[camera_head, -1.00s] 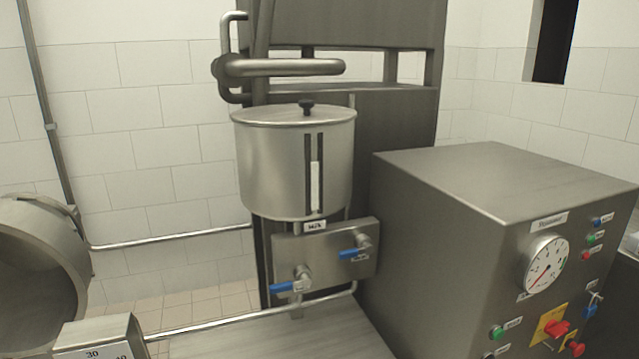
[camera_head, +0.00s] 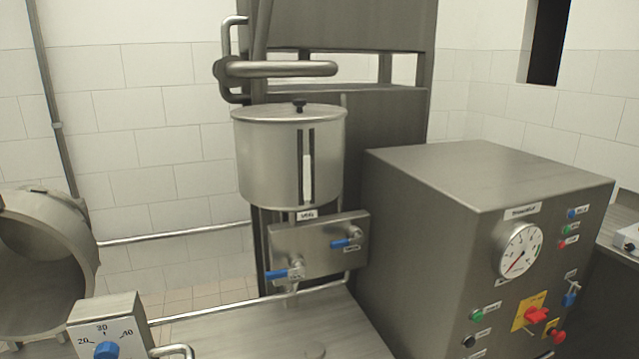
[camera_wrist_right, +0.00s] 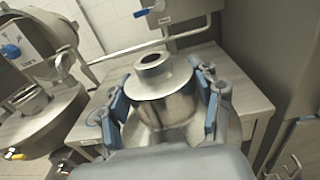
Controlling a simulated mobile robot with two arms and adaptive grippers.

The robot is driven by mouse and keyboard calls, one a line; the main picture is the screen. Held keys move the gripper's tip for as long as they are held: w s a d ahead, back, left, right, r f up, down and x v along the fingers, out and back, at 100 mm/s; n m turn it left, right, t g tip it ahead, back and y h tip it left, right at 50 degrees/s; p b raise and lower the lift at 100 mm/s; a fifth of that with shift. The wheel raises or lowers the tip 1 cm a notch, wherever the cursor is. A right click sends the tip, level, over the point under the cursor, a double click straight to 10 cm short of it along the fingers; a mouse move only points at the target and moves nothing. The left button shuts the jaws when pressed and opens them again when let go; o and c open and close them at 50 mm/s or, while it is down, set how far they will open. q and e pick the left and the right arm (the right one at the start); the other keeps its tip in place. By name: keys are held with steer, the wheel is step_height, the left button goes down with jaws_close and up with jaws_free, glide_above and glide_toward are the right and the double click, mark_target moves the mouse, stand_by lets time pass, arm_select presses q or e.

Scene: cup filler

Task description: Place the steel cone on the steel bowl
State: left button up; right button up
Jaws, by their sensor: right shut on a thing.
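In the right wrist view, the steel cone (camera_wrist_right: 168,104) has a narrow open neck pointing up and a wider shiny body. My right gripper (camera_wrist_right: 165,112) is shut on it, with blue-padded fingers on its left and right sides. A wider steel surface shows below the body between the fingers; I cannot tell whether it is the cone's flare or the steel bowl. Its contact with anything beneath is hidden. I cannot identify the bowl for certain. Neither gripper shows in the head view, and the left gripper is in no view.
A steel table (camera_head: 235,325) lies in front of a lidded tank (camera_head: 290,160) with blue-handled valves (camera_head: 285,274). A control box with a gauge (camera_head: 518,250) stands right. A round drum (camera_head: 45,250) and a dial box (camera_head: 105,325) stand left. A steel ring (camera_wrist_right: 30,98) shows at left.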

steer(key=shift+s+d+f, duration=0.1)
steer(key=shift+s+d, duration=0.25)
steer(key=shift+d, duration=0.15)
steer(key=shift+d+f+n+y, duration=0.25)
steer(key=shift+d+n+y, duration=0.05)
steer(key=shift+d, duration=0.1)
steer(key=shift+d+f, duration=0.3)
steer(key=shift+d, duration=0.1)
steer(key=shift+s+d+f+n+g+y, duration=0.2)
steer(key=shift+d+f, duration=0.1)
steer(key=shift+d, duration=0.35)
steer(key=shift+s+d+f+n+g+y, duration=0.1)
steer(key=shift+s+d+f+y, duration=0.15)
steer(key=shift+d, duration=0.35)
steer(key=shift+d+f+n+g+y, duration=0.5)
steer(key=shift+d+f+y, duration=0.2)
steer(key=shift+d, duration=1.9)
arm_select(q)
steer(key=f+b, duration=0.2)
steer(key=b, duration=0.1)
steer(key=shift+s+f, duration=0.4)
arm_select(e)
steer(key=s+r+m+t+h, duration=0.3)
steer(key=s+r+m+h, duration=0.3)
steer(key=s+r+h, duration=0.2)
steer(key=shift+s+a+r+m+h, duration=0.2)
steer(key=shift+s+r+m+h, duration=0.15)
steer(key=shift+h, duration=0.5)
